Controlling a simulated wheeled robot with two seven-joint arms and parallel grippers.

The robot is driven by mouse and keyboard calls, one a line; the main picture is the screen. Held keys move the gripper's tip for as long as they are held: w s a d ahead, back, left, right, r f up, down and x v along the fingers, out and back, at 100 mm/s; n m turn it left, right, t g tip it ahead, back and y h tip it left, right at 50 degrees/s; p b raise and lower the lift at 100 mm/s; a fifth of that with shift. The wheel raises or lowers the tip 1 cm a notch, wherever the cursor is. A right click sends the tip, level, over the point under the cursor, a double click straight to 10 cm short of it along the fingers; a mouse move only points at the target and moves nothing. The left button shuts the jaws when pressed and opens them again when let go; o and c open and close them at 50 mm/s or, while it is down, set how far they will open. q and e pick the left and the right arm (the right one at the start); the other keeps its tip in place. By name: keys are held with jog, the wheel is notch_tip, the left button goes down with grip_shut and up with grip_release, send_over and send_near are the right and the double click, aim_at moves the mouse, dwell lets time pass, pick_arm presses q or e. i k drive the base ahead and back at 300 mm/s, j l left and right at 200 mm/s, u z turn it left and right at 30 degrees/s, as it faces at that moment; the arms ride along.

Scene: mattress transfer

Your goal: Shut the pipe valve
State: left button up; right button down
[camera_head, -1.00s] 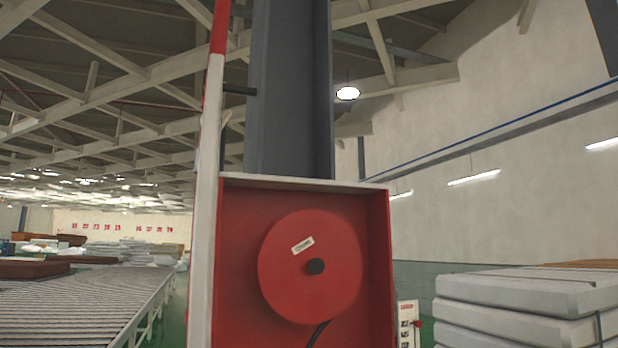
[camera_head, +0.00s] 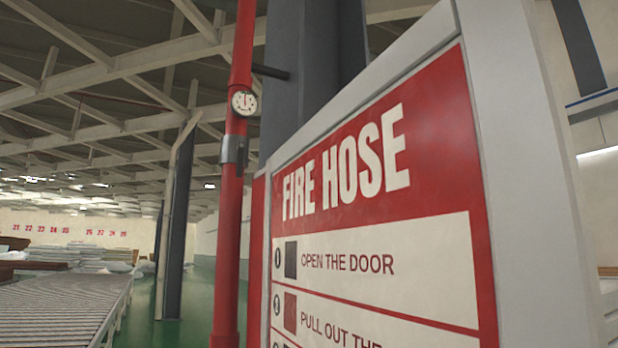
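A vertical red pipe (camera_head: 230,215) runs up left of centre, beside a dark column. A round dial gauge (camera_head: 244,102) is on the pipe, with a grey metal clamp (camera_head: 233,150) below it. I cannot make out a valve handle on the visible stretch of pipe. Neither my left nor my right gripper is in view.
A large red and white "FIRE HOSE" panel (camera_head: 440,150) with a grey frame fills the right and stands close. A dark stub (camera_head: 270,72) juts out near the pipe. A roller conveyor (camera_head: 60,305) lies at left, with open green floor (camera_head: 196,305) beyond the pipe.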

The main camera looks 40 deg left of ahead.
aim_at(241, 147)
jog(key=j+z, duration=0.45)
jog(key=j, duration=1.15)
jog(key=j+u, duration=0.25)
jog(key=u, duration=0.25)
jog(key=i+j+u, duration=0.15)
jog(key=u, duration=0.35)
jog(key=i+j+u, duration=0.1)
jog(key=u, duration=0.4)
jog(key=i+j+u, duration=0.1)
jog(key=u, duration=0.35)
jog(key=i+u, duration=0.1)
jog(key=u, duration=0.4)
jog(key=j+z, duration=0.15)
jog(key=z, duration=0.15)
